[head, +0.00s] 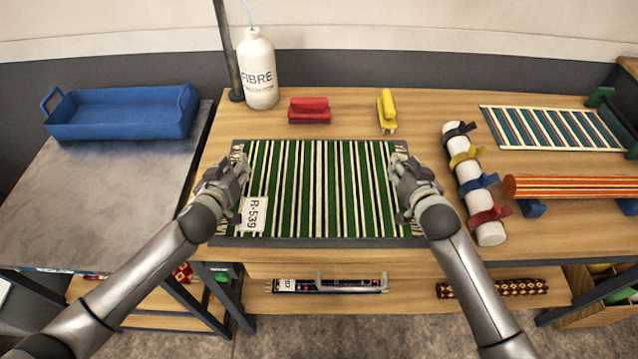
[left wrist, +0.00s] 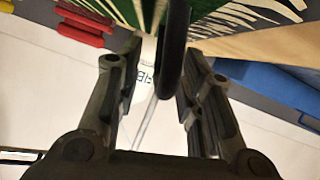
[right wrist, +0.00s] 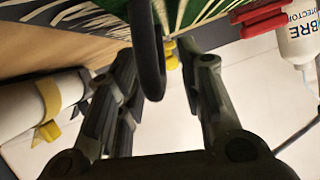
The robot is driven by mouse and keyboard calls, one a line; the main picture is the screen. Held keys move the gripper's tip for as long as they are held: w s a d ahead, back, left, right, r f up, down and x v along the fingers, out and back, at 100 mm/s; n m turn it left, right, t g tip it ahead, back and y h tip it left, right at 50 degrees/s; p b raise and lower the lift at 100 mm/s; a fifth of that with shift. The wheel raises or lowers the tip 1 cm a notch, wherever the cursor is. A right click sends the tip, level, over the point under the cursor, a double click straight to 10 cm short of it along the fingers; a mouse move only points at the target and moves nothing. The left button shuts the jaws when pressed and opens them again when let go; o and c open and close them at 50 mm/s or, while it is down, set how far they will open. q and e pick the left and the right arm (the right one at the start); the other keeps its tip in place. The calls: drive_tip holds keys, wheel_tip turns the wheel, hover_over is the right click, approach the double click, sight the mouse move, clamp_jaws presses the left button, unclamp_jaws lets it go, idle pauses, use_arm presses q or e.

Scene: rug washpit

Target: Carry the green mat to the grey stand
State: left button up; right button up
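The green mat (head: 320,190) has cream and dark stripes, fringed ends and a white R-539 tag (head: 254,214). It lies flat on a dark grey board (head: 330,242) on the wooden bench. The grey stand (head: 90,215) is the grey-topped table at the left. My left gripper (head: 237,172) is at the board's left end; in the left wrist view its fingers are apart with a dark handle loop (left wrist: 172,50) between them. My right gripper (head: 400,170) is at the right end, fingers apart, with another dark loop (right wrist: 148,50) between them.
A blue tray (head: 120,115) takes up the stand's back; its front is bare. A FIBRE bottle (head: 258,70), red brush (head: 309,110) and yellow brush (head: 387,110) stand behind the mat. A white roll with straps (head: 474,185) lies close right of my right gripper.

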use_arm(q)
drive_tip(key=shift+c, duration=0.4)
use_arm(e)
drive_tip(key=shift+c, duration=0.4)
use_arm(q)
clamp_jaws()
use_arm(e)
clamp_jaws()
drive_tip(key=shift+r, duration=0.1)
